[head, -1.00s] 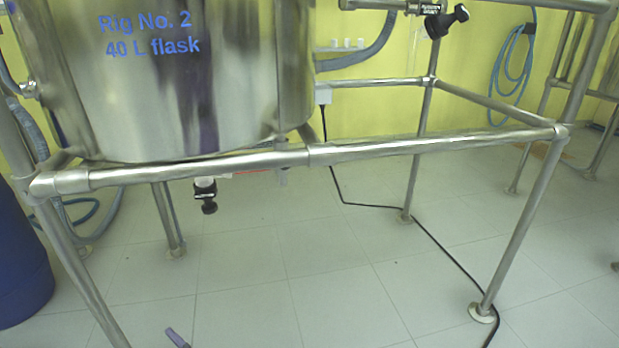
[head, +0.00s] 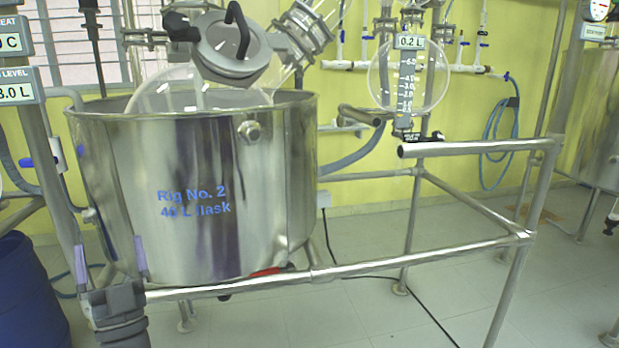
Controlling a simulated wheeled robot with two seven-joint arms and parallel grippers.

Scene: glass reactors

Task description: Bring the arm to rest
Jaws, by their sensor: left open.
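My left gripper (head: 110,256) is at the lower left of the head view, pointing up. Its two purple-grey fingers stand apart with nothing between them. It shows in front of the steel vessel (head: 285,190) marked "Rig No. 2 40 L flask" and the left end of the rig's lower front rail. I cannot tell how far it is from either. The glass flask (head: 180,88) sits inside the vessel, with a round grey lid (head: 232,42) on its top. My right gripper is not in view.
The rig's steel rail (head: 410,261) crosses the front. A round glass receiver (head: 438,75) labelled 0.2 L hangs at the upper right. A blue drum (head: 30,295) stands at the lower left. Tiled floor (head: 400,325) is open at lower right.

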